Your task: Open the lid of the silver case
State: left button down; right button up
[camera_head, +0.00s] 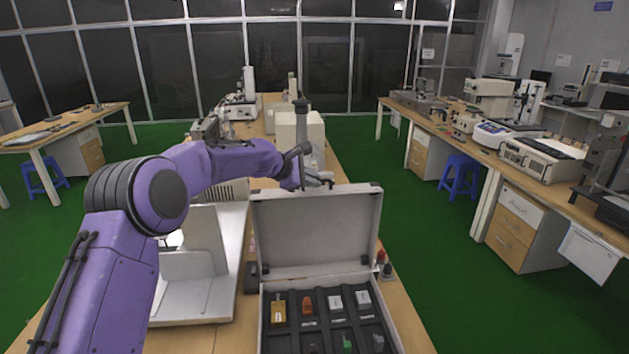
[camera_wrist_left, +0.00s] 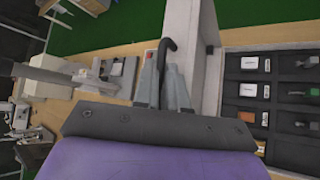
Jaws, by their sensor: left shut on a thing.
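The silver case (camera_head: 383,318) stands on the table in the head view, with its lid (camera_head: 315,232) raised close to upright. Its dark tray holds several small parts in rows. The lid shows edge-on in the left wrist view (camera_wrist_left: 204,70), with the open tray (camera_wrist_left: 245,62) to its right. The exact contact is partly hidden. My right gripper is in neither view.
A white L-shaped stand (camera_head: 195,268) is left of the case. Small red and dark items (camera_head: 383,262) lie close to the case's right side. White equipment (camera_head: 300,135) stands behind the lid. Green floor is open to the right.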

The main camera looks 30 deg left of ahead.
pick_arm(q)
jog(key=c, duration=1.2)
grip_release()
jog(key=shift+f, duration=0.2)
jog(key=shift+c, duration=0.2)
jog(key=shift+o, duration=0.3)
jog(key=shift+a, duration=0.1)
jog(key=shift+s+a+r+b, duration=0.15)
jog(key=shift+s+r+b, duration=0.1)
jog(key=shift+s+b, duration=0.1)
jog(key=b+v, duration=0.2)
jog(key=v, duration=0.7)
jog(key=shift+s+a+r+b, duration=0.15)
jog(key=shift+s+r+b, duration=0.05)
jog(key=shift+b, duration=0.15)
